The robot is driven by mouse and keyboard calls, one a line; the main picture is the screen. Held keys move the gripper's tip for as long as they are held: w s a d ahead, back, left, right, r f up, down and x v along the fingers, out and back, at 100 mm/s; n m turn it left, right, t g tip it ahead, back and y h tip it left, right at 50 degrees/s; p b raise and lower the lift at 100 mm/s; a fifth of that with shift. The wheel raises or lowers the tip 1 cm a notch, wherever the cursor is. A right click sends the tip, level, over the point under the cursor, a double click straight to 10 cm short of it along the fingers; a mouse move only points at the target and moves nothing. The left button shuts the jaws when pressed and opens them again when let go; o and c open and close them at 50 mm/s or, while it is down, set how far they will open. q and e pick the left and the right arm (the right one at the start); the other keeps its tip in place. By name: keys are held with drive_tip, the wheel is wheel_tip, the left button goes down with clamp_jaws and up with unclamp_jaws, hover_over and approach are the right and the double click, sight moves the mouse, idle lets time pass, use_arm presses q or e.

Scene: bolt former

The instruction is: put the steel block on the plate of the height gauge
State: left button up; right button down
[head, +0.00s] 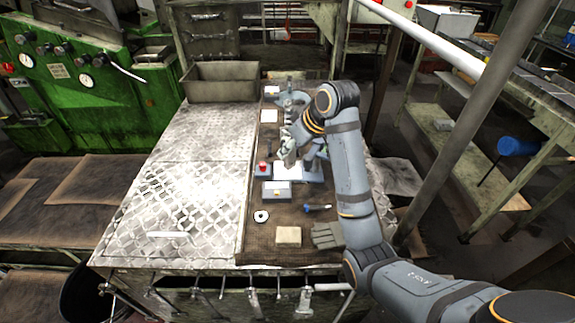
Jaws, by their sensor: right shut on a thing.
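My right gripper (287,156) reaches in from the right over the dark mat. It is shut on what appears to be the steel block, small and mostly hidden by the fingers. Just below it is a pale, bright plate (288,173), beside the blue-grey body of what looks like the height gauge (314,172). My right wrist and forearm hide part of the gauge. I cannot tell whether the block touches the plate. My left gripper is not in view.
Nearby on the mat are a red-button box (262,169), a grey-blue box (277,190), a ring (261,216), a blue-handled tool (317,207), a beige block (288,236) and gloves (327,235). A grey bin (220,82) stands behind. The metal tabletop (190,185) left is mostly clear.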

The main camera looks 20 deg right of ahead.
drive_tip(key=w+f+p, duration=0.1)
drive_tip(key=w+f, duration=0.1)
drive_tip(key=w, duration=0.1)
drive_tip(key=w+d+f+p, duration=0.1)
drive_tip(key=w+f, duration=0.2)
drive_tip(key=w+d+f+p, duration=0.1)
drive_tip(key=w+f+p, duration=0.1)
drive_tip(key=w+f, duration=0.1)
drive_tip(key=shift+w+d, duration=0.2)
drive_tip(key=shift+w, duration=0.3)
wheel_tip(320, 180, down, 2)
drive_tip(key=shift+s+f+p, duration=0.1)
drive_tip(key=shift+f+p, duration=0.1)
drive_tip(key=shift+p, duration=0.6)
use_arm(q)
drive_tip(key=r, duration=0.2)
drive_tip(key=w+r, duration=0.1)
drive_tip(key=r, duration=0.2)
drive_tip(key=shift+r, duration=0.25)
use_arm(e)
drive_tip(key=shift+f, duration=0.3)
drive_tip(key=shift+f, duration=0.1)
drive_tip(key=c, duration=1.1)
unclamp_jaws()
drive_tip(key=shift+o, duration=0.2)
